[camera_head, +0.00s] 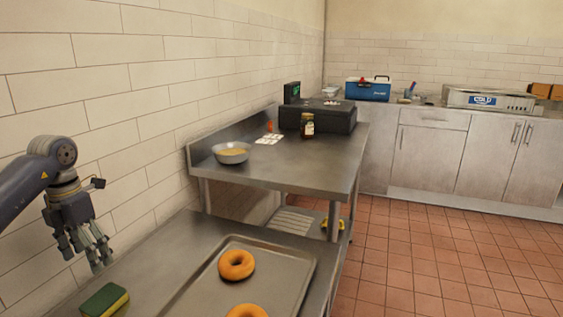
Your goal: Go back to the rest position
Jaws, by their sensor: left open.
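My left arm comes in from the left, and my left gripper (88,254) hangs fingers down over the left part of the near steel table. It is open and nothing shows between its fingers. It is apart from the bagels and above and behind the sponge. My right gripper is out of the picture. A tray (200,287) on the near table holds an orange-brown bagel (237,264) and a second bagel (247,311), cut off by the bottom edge.
A green and yellow sponge (105,301) lies on the near table (190,229). A farther steel table (270,170) bears a metal bowl (231,152), a jar (307,125) and a black box (335,117). A tiled wall (150,75) stands at left. The red tile floor (420,260) is clear at right.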

